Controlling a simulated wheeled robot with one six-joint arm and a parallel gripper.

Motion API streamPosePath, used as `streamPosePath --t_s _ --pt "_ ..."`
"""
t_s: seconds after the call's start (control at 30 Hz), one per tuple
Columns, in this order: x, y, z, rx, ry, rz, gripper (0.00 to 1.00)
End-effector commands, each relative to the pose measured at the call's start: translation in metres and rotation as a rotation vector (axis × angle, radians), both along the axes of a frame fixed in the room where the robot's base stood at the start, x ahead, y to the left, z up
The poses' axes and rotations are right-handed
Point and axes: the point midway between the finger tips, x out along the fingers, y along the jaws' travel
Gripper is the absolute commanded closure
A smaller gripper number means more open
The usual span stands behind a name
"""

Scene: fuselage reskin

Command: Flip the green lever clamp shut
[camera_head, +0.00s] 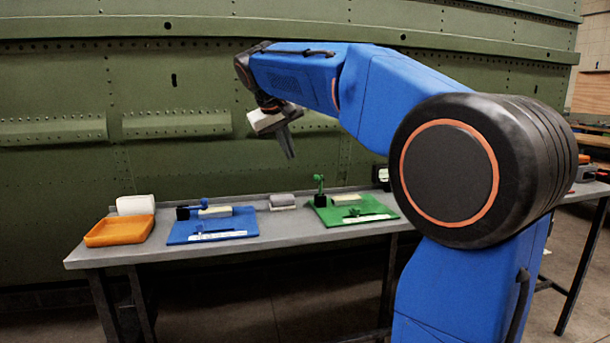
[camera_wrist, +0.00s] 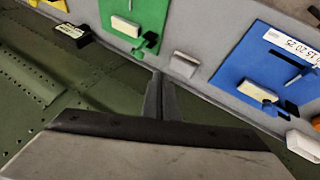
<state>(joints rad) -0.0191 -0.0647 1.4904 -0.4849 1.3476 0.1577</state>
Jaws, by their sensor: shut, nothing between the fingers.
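The green lever clamp (camera_head: 319,190) stands at the back left of a green plate (camera_head: 372,218) on the bench. Its lever points up, with a green knob on top. The green plate also shows at the top of the wrist view (camera_wrist: 115,9), with the clamp (camera_wrist: 146,42) near its lower edge, seen from above. My gripper (camera_head: 290,155) is above and behind the bench, left of the green clamp and clear of it. In the wrist view its fingers (camera_wrist: 161,80) are together and empty.
A blue plate (camera_head: 240,231) with a blue clamp lies to the left. An orange tray (camera_head: 118,232) and a white block (camera_head: 136,204) are at the bench's left end. A grey block (camera_head: 283,200) sits between the plates. The green riveted fuselage wall (camera_head: 60,80) rises behind the bench.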

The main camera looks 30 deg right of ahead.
Motion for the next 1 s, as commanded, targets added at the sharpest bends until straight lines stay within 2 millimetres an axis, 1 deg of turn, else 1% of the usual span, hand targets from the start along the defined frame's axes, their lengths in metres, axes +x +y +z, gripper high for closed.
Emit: streamPosePath --t_s 0.33,0.47,0.67,1.0 --pt "0.002 -0.001 0.001 -0.002 0.0 -0.002 1.0" --pt "0.003 -0.002 -0.002 -0.002 0.001 -0.002 1.0" --pt "0.01 -0.013 -0.022 -0.003 0.002 -0.004 1.0" --pt "0.032 -0.04 -0.071 -0.002 0.003 -0.002 1.0"
